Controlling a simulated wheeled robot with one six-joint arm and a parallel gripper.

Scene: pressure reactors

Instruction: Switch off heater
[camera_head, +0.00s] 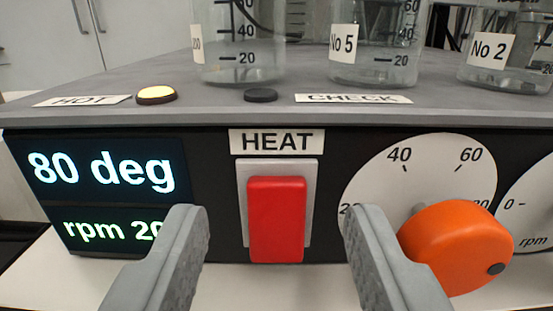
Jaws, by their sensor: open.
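The heater (215,110) fills the view as a dark box with a grey top. Its red HEAT switch (276,220) sits on a light grey plate in the middle of the front, under the HEAT label (277,141). My gripper (270,222) is open and empty. Its grey fingers stand in front of the panel, one left and one right of the red switch, apart from it in the picture. The display (100,185) at left reads 80 deg and a partly hidden rpm line. The HOT lamp (157,95) glows yellow; the CHECK lamp (260,95) is dark.
An orange knob (455,245) on a white dial stands right of the switch, partly behind my right finger. Another dial marked rpm (530,210) is cut off at the right edge. Beakers No 5 (375,70) and No 2 (505,75) and another beaker (240,65) stand on top.

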